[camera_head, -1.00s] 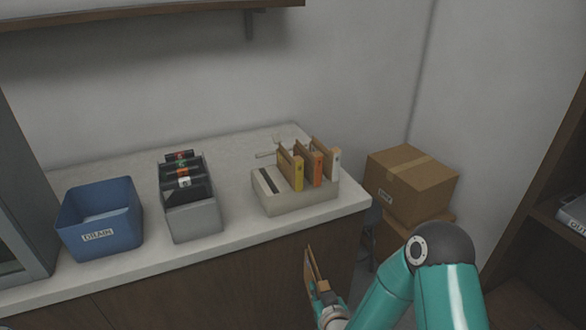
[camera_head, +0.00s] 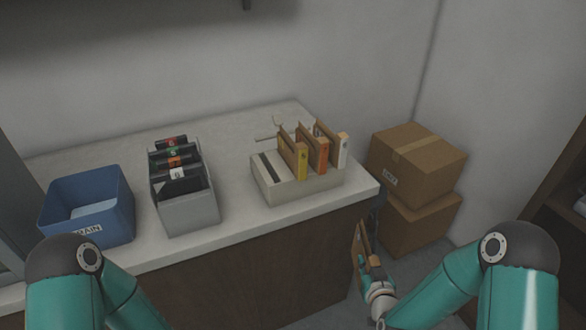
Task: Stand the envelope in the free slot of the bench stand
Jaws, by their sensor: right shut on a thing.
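The pale bench stand (camera_head: 318,187) sits near the right end of the white counter. Three brown envelopes with yellow (camera_head: 303,163), orange (camera_head: 323,156) and white (camera_head: 343,150) edges stand upright in it. A dark empty slot (camera_head: 269,168) shows at its left end. My right gripper (camera_head: 369,265) is shut on a brown envelope (camera_head: 360,243), held upright and nearly edge-on, in front of the counter and below the stand in the picture, apart from it. My left arm comes in at the bottom left; its gripper is out of view.
A blue bin (camera_head: 88,205) and a grey file holder (camera_head: 188,205) with dark folders stand left of the stand on the counter (camera_head: 245,222). Cardboard boxes (camera_head: 415,165) are stacked right of the counter. A dark shelf unit (camera_head: 550,190) stands at the far right.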

